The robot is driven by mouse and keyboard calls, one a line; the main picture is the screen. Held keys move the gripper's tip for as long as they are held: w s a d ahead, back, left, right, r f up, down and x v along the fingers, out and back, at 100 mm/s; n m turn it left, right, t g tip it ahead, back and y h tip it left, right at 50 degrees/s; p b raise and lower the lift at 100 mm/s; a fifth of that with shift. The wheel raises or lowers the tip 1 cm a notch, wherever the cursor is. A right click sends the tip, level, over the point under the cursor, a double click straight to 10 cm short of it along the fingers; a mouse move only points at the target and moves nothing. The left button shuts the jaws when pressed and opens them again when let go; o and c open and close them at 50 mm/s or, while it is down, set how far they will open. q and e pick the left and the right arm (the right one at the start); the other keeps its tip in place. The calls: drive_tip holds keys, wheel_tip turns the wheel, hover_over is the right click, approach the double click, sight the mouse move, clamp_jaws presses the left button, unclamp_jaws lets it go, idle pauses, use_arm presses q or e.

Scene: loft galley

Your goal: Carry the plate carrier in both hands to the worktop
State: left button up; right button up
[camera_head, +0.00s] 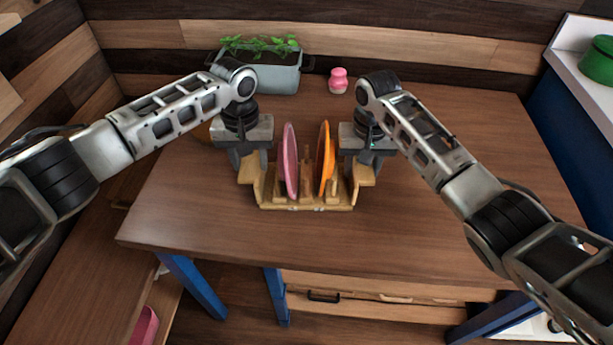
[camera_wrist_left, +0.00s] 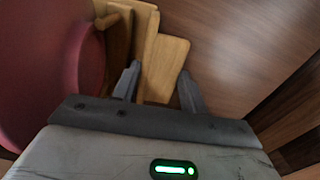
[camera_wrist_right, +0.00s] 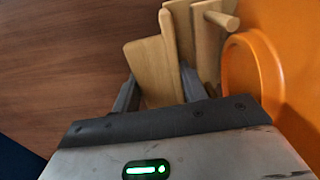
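The wooden plate carrier (camera_head: 307,207) stands upright on the brown table with a pink plate (camera_head: 290,160) and an orange plate (camera_head: 325,158) on edge in it. My left gripper (camera_head: 253,168) is at its left end. In the left wrist view, its fingers (camera_wrist_left: 160,85) stand apart on either side of the wooden end handle (camera_wrist_left: 163,65), with a small gap at one finger. My right gripper (camera_head: 363,168) is at the right end. In the right wrist view, its fingers (camera_wrist_right: 157,82) also stand apart around the other handle (camera_wrist_right: 150,68). Firm contact is not clear.
A grey planter (camera_head: 275,76) with green plants and a pink shaker (camera_head: 338,81) stand behind the carrier. A white-topped counter (camera_head: 585,70) with a green pot (camera_head: 598,60) is at the far right. The table front (camera_head: 330,245) is clear.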

use_arm(q)
drive_tip(key=c, duration=0.6)
use_arm(e)
drive_tip(key=c, duration=0.6)
use_arm(q)
drive_tip(key=shift+r, duration=0.15)
use_arm(e)
drive_tip(key=shift+r, duration=0.15)
